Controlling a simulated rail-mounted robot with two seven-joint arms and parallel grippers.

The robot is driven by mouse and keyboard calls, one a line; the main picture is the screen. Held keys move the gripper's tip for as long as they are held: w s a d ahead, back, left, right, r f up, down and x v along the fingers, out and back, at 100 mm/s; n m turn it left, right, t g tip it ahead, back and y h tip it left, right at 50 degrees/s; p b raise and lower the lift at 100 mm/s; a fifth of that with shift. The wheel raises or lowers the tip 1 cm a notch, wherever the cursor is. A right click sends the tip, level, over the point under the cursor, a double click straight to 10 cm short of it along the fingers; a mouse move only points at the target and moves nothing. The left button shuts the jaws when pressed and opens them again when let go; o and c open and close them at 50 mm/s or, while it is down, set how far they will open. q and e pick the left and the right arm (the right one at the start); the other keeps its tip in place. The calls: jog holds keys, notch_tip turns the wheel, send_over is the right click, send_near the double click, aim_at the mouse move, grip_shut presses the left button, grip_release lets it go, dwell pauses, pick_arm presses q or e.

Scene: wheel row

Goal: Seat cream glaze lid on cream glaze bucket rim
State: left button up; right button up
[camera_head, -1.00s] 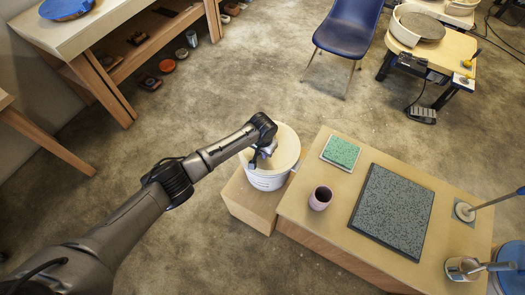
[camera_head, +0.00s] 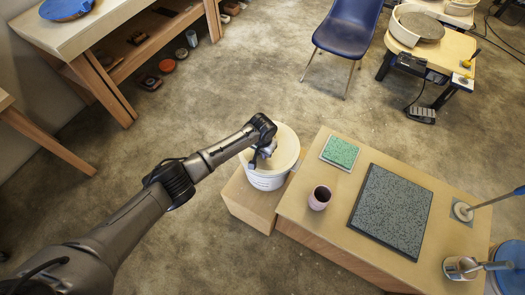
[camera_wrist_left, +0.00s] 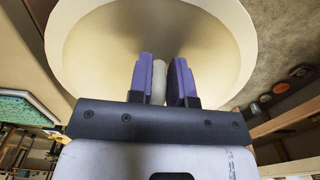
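The cream glaze bucket (camera_head: 268,182) is a white pail standing upright on a low wooden block. The cream glaze lid (camera_head: 284,143) is a round cream disc at the bucket's top; a pale rim shows around it. My left gripper (camera_head: 262,158) reaches down over the lid from the left. In the left wrist view, the purple fingertips of the left gripper (camera_wrist_left: 160,82) stand on both sides of the pale lid knob (camera_wrist_left: 159,80) and appear closed on it. The lid face (camera_wrist_left: 110,45) fills the background there. The seat under the lid is hidden. My right gripper is out of view.
The wooden block (camera_head: 240,203) adjoins a low table (camera_head: 300,228). On the table are a purple cup (camera_head: 320,197), a green tile (camera_head: 340,152) and a dark speckled slab (camera_head: 392,212). A blue chair (camera_head: 347,32) stands behind. The floor left of the bucket is clear.

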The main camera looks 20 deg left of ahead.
pick_arm(q)
jog(key=o, duration=0.3)
jog(key=shift+s+f, duration=0.1)
jog(key=shift+s, duration=0.05)
jog(key=shift+r+p, duration=0.35)
jog(key=shift+r, duration=0.05)
jog(key=shift+r+p, duration=0.5)
jog(key=shift+p, duration=0.1)
jog(key=shift+r+p, duration=0.95)
jog(key=shift+p, duration=0.2)
